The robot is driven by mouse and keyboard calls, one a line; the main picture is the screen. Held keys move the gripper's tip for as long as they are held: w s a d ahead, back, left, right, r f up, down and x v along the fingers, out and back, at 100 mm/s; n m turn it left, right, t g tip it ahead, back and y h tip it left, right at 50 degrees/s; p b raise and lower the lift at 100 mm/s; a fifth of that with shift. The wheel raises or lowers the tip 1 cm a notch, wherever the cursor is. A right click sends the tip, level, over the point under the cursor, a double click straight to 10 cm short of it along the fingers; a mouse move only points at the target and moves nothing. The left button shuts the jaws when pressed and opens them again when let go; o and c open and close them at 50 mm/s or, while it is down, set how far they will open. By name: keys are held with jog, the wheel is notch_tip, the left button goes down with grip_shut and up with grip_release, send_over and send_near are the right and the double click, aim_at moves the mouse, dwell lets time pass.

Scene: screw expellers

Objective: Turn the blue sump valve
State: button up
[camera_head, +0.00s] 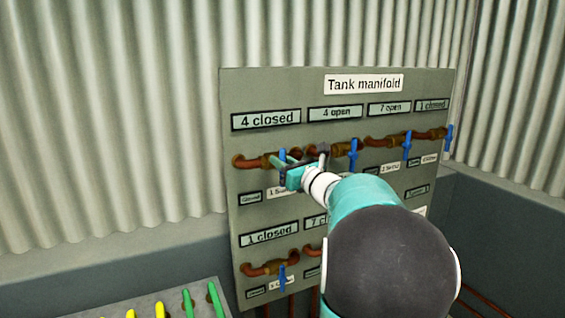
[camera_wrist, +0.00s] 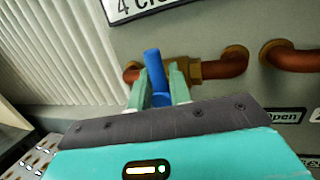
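A grey board titled "Tank manifold" (camera_head: 310,93) carries copper pipes and several blue valve handles. The blue handle (camera_wrist: 154,66) at the upper left sits on a brass valve under the "4 closed" sign (camera_head: 265,120); it also shows in the head view (camera_head: 282,156). A small label (camera_head: 279,192) below it starts "1 Su"; my gripper hides the rest. My gripper (camera_wrist: 160,90) is at this handle, one green finger on each side of it. The fingers are close to the handle, but whether they press on it cannot be seen. The handle stands nearly upright, tilted slightly.
Other blue handles stand to the right (camera_head: 353,154), (camera_head: 407,145), and one at the lower left (camera_head: 282,277). My arm covers the lower right of the board. A panel with yellow and green levers (camera_head: 188,302) is at the bottom left. Corrugated walls (camera_head: 120,100) stand behind.

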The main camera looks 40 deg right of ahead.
jog(key=shift+o, duration=0.9)
jog(key=s+f, duration=0.2)
jog(key=s, duration=1.1)
jog(key=shift+s+a, duration=0.2)
jog(key=shift+s, duration=0.15)
jog(key=s+a, duration=0.2)
jog(key=s, duration=0.5)
jog(key=shift+s, duration=0.3)
jog(key=shift+a, duration=0.1)
